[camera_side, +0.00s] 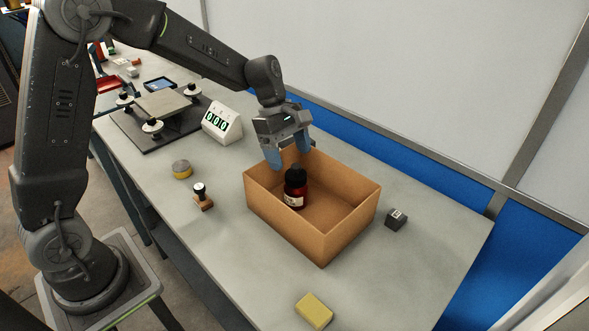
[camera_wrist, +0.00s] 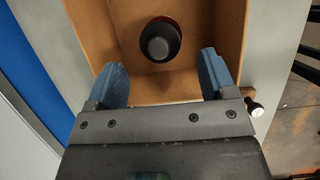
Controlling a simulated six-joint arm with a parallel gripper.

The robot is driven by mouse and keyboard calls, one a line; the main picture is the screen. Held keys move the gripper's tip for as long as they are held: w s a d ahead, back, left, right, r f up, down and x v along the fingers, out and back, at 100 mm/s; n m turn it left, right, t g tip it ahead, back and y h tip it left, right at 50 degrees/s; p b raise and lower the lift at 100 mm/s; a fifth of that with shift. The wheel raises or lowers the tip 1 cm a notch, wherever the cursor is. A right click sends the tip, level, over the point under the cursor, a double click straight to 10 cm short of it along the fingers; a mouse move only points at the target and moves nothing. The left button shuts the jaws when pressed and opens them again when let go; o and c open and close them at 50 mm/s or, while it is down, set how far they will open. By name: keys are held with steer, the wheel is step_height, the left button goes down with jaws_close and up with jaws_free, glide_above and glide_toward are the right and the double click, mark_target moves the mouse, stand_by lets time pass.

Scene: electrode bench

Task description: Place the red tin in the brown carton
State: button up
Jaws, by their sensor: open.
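The red tin (camera_side: 295,190) has a black cap and a pale label. It stands upright inside the brown carton (camera_side: 345,238), toward the carton's left part in the side view. My gripper (camera_side: 288,158) is above the carton's back left corner, with its blue fingers apart and nothing between them. In the wrist view the dark top of the red tin (camera_wrist: 158,42) shows ahead of the fingertips of my gripper (camera_wrist: 165,78), inside the brown carton (camera_wrist: 235,30). The tin looks clear of both fingers.
A stamp (camera_side: 202,196) and a yellow-grey round tin (camera_side: 182,169) stand left of the carton. A dark block (camera_side: 396,219) is at its right and a yellow sponge (camera_side: 314,310) in front. A display box (camera_side: 222,122) and a plate rig (camera_side: 163,108) are behind. The bench's right end is clear.

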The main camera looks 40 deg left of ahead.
steer(key=v, duration=0.6)
steer(key=s+r+m+t+y, duration=0.2)
steer(key=s+r+m, duration=0.1)
steer(key=s+m, duration=0.6)
steer(key=s+r+m+t+y, duration=0.2)
steer(key=s+m, duration=0.7)
steer(key=s, duration=0.5)
steer(key=shift+d+r+t, duration=0.3)
steer(key=shift+r+t, duration=0.1)
steer(key=shift+t, duration=0.4)
